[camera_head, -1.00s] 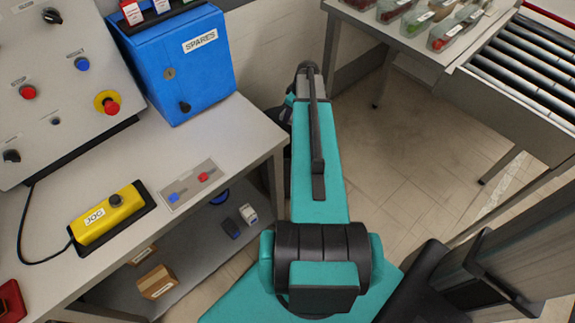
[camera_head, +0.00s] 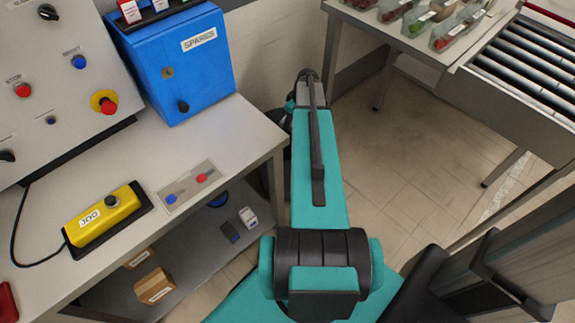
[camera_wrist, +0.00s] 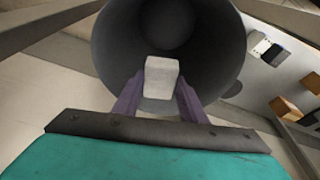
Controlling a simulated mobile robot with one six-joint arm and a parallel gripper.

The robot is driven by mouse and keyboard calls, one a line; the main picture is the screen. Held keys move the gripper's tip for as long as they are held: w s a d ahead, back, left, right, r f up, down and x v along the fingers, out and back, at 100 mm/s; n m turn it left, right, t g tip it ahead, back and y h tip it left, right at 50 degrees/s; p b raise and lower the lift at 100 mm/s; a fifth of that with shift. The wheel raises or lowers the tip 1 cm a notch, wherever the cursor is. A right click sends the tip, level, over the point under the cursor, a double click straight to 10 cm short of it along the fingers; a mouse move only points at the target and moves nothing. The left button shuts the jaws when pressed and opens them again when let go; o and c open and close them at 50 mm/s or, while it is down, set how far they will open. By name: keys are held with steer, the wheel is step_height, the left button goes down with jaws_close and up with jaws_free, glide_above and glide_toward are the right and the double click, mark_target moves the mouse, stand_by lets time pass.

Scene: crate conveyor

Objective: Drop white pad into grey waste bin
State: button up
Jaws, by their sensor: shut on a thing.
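In the wrist view, my gripper (camera_wrist: 160,98) is shut on the white pad (camera_wrist: 160,76), a small pale block held between its two purple fingers. The pad shows in front of the round dark opening of the grey waste bin (camera_wrist: 108,55). The bin's inside wall and floor show around and behind the pad. I cannot tell whether the pad is above the rim or inside it. In the head view my arm reaches away from me, and the gripper, the pad and most of the bin are hidden behind it and the bench.
A bench (camera_head: 235,135) stands left with a blue SPARES cabinet (camera_head: 190,85) and a yellow JOG pendant (camera_head: 100,222). Its lower shelf (camera_head: 200,262) holds small boxes. At right are a table with clear punnets (camera_head: 455,30) and a roller conveyor (camera_head: 525,60). Floor between is clear.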

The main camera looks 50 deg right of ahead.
steer(key=shift+f+b, duration=0.8)
steer(key=shift+f, duration=1.05)
steer(key=o, duration=1.2)
steer(key=shift+r, duration=0.1)
steer(key=p+v, duration=0.1)
steer(key=v, duration=1.2)
steer(key=shift+s+d+r, duration=0.1)
steer(key=shift+s+r, duration=0.05)
steer(key=shift+r, duration=0.15)
